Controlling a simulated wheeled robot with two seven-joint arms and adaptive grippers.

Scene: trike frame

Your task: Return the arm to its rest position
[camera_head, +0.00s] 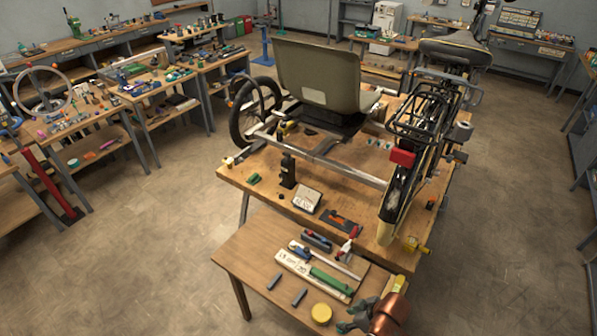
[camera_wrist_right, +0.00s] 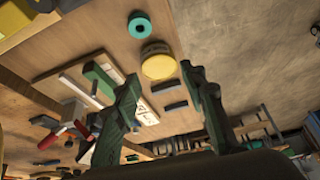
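My right gripper (camera_head: 354,315) is at the bottom of the head view, over the front right of the small wooden table (camera_head: 236,262). Its dark green fingers also show in the right wrist view (camera_wrist_right: 160,80), spread apart with nothing between them. A yellow disc (camera_head: 321,313) is on the table just left of the gripper in the head view. The same disc (camera_wrist_right: 158,62) appears beyond the fingertips in the wrist view, apart from them. My left gripper is in neither view.
The small table also holds a green-and-white tool (camera_head: 330,283), dark bars (camera_head: 299,297) and a red-handled clamp (camera_head: 347,247). Behind it, a larger bench carries the trike frame (camera_head: 340,166) with its seat (camera_head: 318,75). Open floor (camera_head: 150,240) lies to the left and right.

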